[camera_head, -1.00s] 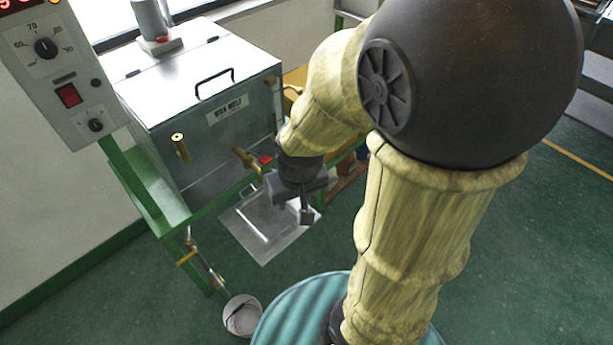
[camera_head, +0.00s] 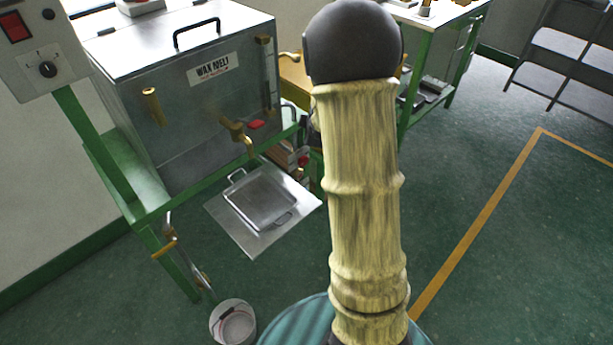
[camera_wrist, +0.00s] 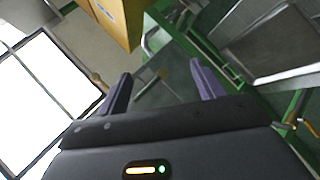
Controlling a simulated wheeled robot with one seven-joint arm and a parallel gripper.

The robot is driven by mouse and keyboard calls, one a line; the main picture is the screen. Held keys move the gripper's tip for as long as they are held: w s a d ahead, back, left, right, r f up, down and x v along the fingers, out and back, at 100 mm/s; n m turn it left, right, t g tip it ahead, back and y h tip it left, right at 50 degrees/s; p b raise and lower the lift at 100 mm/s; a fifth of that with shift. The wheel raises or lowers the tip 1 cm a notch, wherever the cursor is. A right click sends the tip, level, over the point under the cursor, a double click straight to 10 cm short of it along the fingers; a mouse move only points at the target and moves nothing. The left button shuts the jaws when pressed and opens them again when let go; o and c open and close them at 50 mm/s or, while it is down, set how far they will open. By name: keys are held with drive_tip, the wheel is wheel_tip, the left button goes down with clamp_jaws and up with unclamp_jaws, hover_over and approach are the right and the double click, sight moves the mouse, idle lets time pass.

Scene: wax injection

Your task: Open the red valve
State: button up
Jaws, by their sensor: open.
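The red valve (camera_head: 255,124) is a small red handle by the brass tap (camera_head: 236,132) low on the front right of the steel wax melt tank (camera_head: 185,110) in the head view. I cannot make out the red valve in the wrist view. My gripper (camera_wrist: 161,82) is open in the wrist view, with nothing between its two dark fingers. In the head view my arm hides the gripper, so I cannot tell its exact distance from the valve.
A steel tray (camera_head: 262,200) lies on a plate below the tap. A white bucket (camera_head: 233,325) stands on the floor. A green-framed table (camera_head: 425,50) is behind my arm, and the floor at right is clear. The wrist view shows a yellow box (camera_wrist: 112,18) and a bright window (camera_wrist: 45,95).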

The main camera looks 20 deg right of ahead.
sight(305, 163)
drive_tip(key=w+d+f+n+t+y+b, duration=0.1)
drive_tip(key=w+d+f+n+t+b, duration=0.15)
drive_tip(key=d+f+n+b, duration=0.35)
drive_tip(key=w+d+f+n+t+b, duration=0.1)
drive_tip(key=w+d+f+n+b, duration=0.15)
drive_tip(key=f+b, duration=0.4)
drive_tip(key=w+d+f+n+t+y+b, duration=0.1)
drive_tip(key=w+d+f+n+t+b, duration=0.15)
drive_tip(key=w+f+n+b, duration=0.4)
drive_tip(key=s+d+f+n+y+b, duration=0.1)
drive_tip(key=f+n+y+b, duration=0.1)
drive_tip(key=f, duration=0.5)
drive_tip(key=s+d+f+n+y+b, duration=0.1)
drive_tip(key=s+f+n+y+b, duration=0.1)
drive_tip(key=f+n+b, duration=0.3)
drive_tip(key=s+d+f+n+y+b, duration=0.1)
drive_tip(key=f+n+b, duration=0.3)
drive_tip(key=f, duration=0.5)
drive_tip(key=shift+s+d+f+n+t+y, duration=0.25)
drive_tip(key=shift+s+n+t+y, duration=0.15)
drive_tip(key=shift+s+n+y, duration=0.5)
drive_tip(key=shift+w, duration=0.4)
